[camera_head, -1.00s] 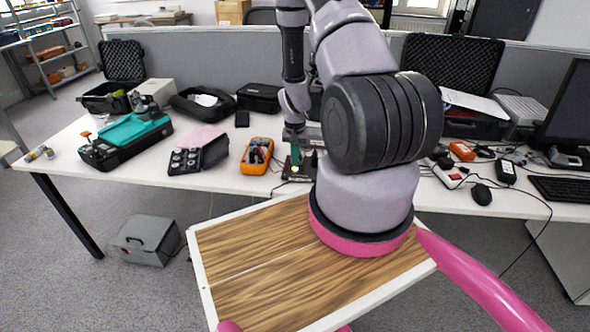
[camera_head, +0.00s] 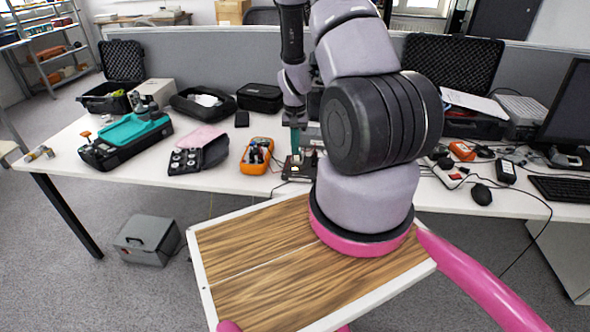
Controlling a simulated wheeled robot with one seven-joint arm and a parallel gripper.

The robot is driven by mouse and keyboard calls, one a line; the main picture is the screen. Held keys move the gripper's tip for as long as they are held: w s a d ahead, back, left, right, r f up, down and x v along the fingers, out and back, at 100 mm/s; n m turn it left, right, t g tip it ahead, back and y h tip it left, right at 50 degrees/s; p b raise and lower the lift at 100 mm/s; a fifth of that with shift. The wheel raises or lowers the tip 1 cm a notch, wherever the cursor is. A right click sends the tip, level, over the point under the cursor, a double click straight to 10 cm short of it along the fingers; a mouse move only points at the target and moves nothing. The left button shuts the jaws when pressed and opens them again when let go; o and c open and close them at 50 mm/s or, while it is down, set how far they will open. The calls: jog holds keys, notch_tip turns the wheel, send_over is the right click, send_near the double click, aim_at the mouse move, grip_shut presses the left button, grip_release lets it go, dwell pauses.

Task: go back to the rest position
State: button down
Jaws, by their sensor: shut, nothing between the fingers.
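My gripper (camera_head: 295,150) is near the middle of the picture, at the end of my arm, pointing down over the white table (camera_head: 225,178). Its teal fingers look shut with nothing in them. Its tips are just above or behind a small black device (camera_head: 299,170) at the table's front edge; I cannot tell the exact gap. My own arm hides part of the table to the right of the gripper.
An orange multimeter (camera_head: 257,155) lies left of the gripper. A teal and black device (camera_head: 126,140) and open cases stand further left. A power supply block (camera_head: 505,172), mouse (camera_head: 480,194), cables and keyboard (camera_head: 562,189) are at the right. A grey partition (camera_head: 190,52) stands behind.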

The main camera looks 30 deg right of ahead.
jog(key=a+r+n+t+y, duration=0.15)
jog(key=a+r, duration=0.25)
jog(key=r, duration=1)
jog(key=a+r+m+t, duration=0.1)
jog(key=a+r+t, duration=0.15)
jog(key=r, duration=1.15)
jog(key=s+a+r+n+t, duration=0.1)
jog(key=s+a+r, duration=0.2)
jog(key=s+r, duration=0.6)
jog(key=s+a+r+n+t, duration=0.1)
jog(key=s+a+r, duration=0.3)
jog(key=s+r, duration=0.5)
jog(key=shift+s+r+t, duration=0.3)
jog(key=shift+s+t, duration=0.3)
jog(key=shift+s, duration=0.25)
jog(key=shift+d+y, duration=0.15)
jog(key=shift+y, duration=0.1)
